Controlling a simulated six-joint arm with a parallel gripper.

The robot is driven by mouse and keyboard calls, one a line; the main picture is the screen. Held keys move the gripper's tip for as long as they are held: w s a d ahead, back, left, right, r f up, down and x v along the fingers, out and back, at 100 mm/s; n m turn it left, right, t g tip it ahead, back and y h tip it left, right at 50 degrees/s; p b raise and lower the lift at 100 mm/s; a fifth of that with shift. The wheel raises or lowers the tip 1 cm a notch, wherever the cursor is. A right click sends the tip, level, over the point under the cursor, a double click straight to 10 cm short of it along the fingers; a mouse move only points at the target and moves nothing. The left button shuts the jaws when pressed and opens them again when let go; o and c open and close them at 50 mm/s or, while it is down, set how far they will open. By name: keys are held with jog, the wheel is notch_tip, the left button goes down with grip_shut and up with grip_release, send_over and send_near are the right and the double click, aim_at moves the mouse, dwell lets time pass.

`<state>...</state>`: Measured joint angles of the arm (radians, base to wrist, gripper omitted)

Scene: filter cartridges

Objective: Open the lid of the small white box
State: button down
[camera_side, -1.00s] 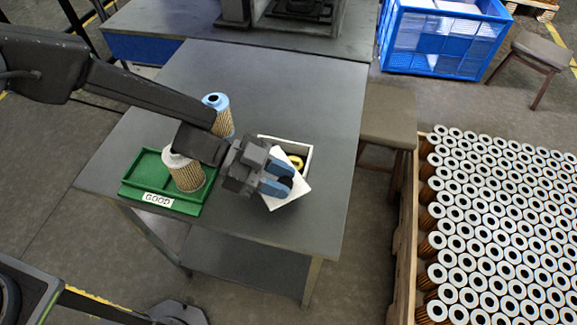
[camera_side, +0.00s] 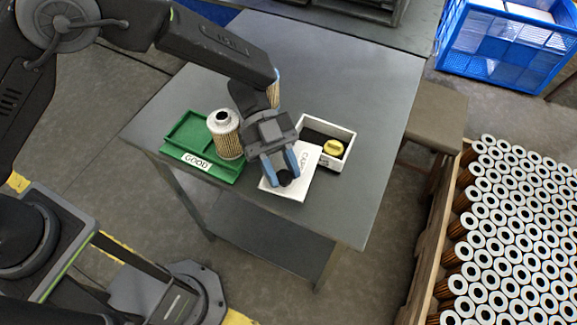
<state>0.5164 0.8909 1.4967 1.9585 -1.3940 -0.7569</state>
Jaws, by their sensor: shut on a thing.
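The small white box (camera_side: 348,150) stands on the table and its top is largely uncovered. A round yellow cap (camera_side: 333,148) shows on its dark inside. Its white lid (camera_side: 300,187), with black lettering partly hidden, is off to the lower left of the box and still overlaps the box's near left side in the view. My gripper (camera_side: 283,180) is over the lid, its blue-sided fingers shut on it. The fingers hide part of the lid. Whether the lid touches the box or the table I cannot tell.
A green tray (camera_side: 183,140) labelled GOOD holds a pleated filter cartridge (camera_side: 226,138), just left of my gripper. Another cartridge (camera_side: 274,92) stands behind, mostly hidden by my arm. The table (camera_side: 340,75) is clear at the back. A stool (camera_side: 432,115) and a crate of cartridges are right.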

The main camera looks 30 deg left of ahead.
aim_at(276, 168)
dwell(0.5)
jog(key=c, duration=0.8)
grip_release()
jog(key=shift+a, duration=0.1)
jog(key=v, duration=0.3)
jog(key=shift+r, duration=0.1)
notch_tip(276, 168, up, 7)
jog(key=shift+f, duration=0.1)
